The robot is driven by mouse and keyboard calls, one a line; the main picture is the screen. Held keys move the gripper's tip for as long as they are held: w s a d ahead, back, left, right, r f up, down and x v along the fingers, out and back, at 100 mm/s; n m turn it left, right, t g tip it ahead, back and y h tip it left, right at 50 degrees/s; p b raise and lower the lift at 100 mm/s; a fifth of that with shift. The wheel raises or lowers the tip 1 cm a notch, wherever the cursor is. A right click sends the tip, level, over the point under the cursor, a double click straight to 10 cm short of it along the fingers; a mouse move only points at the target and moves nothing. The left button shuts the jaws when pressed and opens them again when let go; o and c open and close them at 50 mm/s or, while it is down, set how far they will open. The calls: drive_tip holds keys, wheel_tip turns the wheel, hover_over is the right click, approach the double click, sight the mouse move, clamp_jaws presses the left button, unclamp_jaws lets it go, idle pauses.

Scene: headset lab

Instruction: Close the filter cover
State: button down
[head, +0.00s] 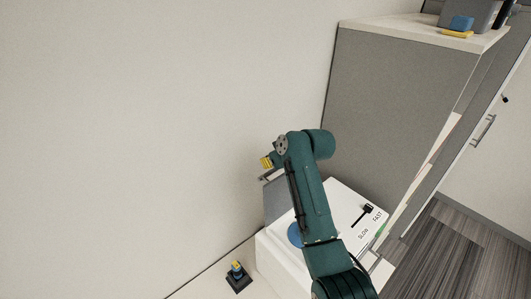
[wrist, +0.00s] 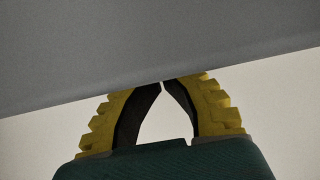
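The white machine (head: 275,245) sits low in the head view, under my arm. A grey panel that looks like the filter cover (head: 278,202) stands raised at its back left, partly hidden by my arm. My gripper (head: 266,163) is just above the panel's top edge in the head view. In the wrist view, a grey surface that looks like the cover (wrist: 150,45) fills the top, with a slanted lower edge. My gripper's yellow fingers (wrist: 162,84) curve together there, tips almost meeting at that edge, with nothing seen between them. I cannot tell whether they touch the panel.
A slider marked SLOW and FAST (head: 362,214) and a blue round part (head: 295,235) are on the machine's top. A small black joystick-like device (head: 238,278) stands to its left. A tall grey cabinet (head: 395,110) rises behind at right. Plain wall fills the left.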

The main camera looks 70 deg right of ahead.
drive_tip(key=shift+s+a, duration=0.3)
drive_tip(key=shift+s, duration=0.25)
drive_tip(key=shift+f, duration=0.1)
drive_tip(key=shift+s, duration=0.15)
